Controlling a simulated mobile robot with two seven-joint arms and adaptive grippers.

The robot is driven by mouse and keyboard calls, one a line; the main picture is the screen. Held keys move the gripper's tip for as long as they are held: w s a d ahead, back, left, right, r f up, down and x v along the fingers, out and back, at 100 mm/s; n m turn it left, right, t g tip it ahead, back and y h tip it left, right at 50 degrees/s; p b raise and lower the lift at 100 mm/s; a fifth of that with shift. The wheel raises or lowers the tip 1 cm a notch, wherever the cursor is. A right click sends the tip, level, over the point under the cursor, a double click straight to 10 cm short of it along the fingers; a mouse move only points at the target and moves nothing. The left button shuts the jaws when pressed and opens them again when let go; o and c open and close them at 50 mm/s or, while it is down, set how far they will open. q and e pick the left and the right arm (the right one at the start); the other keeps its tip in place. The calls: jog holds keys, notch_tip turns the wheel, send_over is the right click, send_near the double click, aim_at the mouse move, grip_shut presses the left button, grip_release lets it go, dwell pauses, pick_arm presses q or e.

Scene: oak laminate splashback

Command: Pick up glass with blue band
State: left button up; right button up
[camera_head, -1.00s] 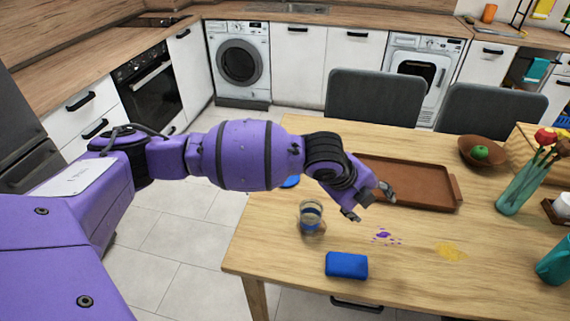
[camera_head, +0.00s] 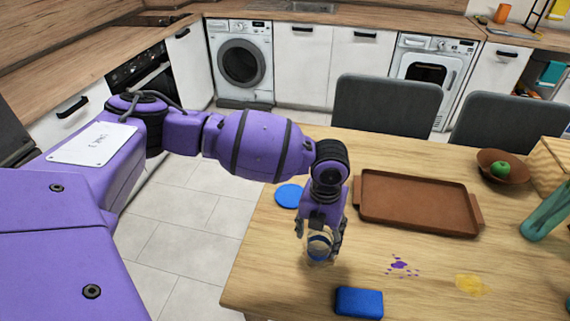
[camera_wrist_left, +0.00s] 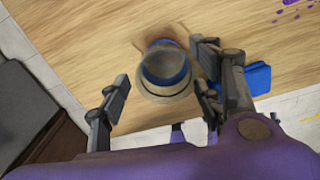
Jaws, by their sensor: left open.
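The glass with the blue band (camera_head: 319,247) stands upright on the wooden table near its left front part. In the left wrist view the glass (camera_wrist_left: 166,70) shows from above, between the two fingers and a little beyond their tips. My left gripper (camera_head: 318,240) is above and around the glass in the head view, pointing down. It is open, with one finger on each side of the glass; it also shows in the left wrist view (camera_wrist_left: 160,72). I cannot tell if a finger touches the glass. My right gripper is not in view.
A blue sponge-like block (camera_head: 359,302) lies right of the glass at the front. A brown tray (camera_head: 418,203), a blue disc (camera_head: 289,195), a purple spill (camera_head: 400,265) and a yellow spill (camera_head: 471,285) are on the table. A bowl (camera_head: 503,164) with a green fruit stands farther right.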

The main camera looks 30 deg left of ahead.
pick_arm(q)
notch_tip(320, 180, down, 7)
jog(key=shift+r, duration=0.15)
jog(key=shift+d+r, duration=0.1)
jog(key=shift+r, duration=0.05)
jog(key=c, duration=1.3)
